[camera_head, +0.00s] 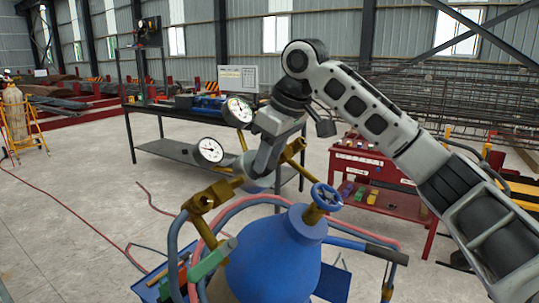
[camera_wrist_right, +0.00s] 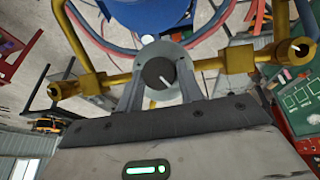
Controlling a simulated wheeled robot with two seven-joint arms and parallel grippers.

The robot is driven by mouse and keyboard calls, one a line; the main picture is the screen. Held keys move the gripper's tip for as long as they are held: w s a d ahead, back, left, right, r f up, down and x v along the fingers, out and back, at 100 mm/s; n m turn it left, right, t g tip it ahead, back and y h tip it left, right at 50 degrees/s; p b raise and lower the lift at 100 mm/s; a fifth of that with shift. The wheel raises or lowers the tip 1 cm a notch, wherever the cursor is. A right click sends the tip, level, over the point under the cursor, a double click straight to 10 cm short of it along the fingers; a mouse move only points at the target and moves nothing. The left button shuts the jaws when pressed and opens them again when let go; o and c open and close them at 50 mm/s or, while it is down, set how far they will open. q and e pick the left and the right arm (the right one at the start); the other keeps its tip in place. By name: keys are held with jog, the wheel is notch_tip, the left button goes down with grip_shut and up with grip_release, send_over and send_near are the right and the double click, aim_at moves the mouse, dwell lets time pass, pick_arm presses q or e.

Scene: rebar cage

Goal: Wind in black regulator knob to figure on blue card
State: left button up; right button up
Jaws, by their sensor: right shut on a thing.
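The black regulator knob (camera_wrist_right: 158,75), with a white pointer line, sits in a grey round housing in the right wrist view. My right gripper (camera_wrist_right: 160,90) has a finger on each side of it and is shut on it. In the head view my right gripper (camera_head: 258,178) is at the brass regulator (camera_head: 208,200) and hides the knob. Two white dial gauges, an upper one (camera_head: 238,110) and a lower one (camera_head: 209,150), stand beside it; their readings are too small to tell. I cannot make out the blue card. My left gripper is not in view.
A blue gas cylinder (camera_head: 268,265) with a blue handwheel (camera_head: 327,197) stands directly below, with red and blue hoses around it. A dark workbench (camera_head: 180,150) is behind. A red tool cart (camera_head: 405,205) stands to the right. Open concrete floor lies left.

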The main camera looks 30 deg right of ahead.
jog(key=o, duration=1)
jog(key=shift+r, duration=0.1)
jog(key=v, duration=1.6)
jog(key=shift+w+d, duration=0.1)
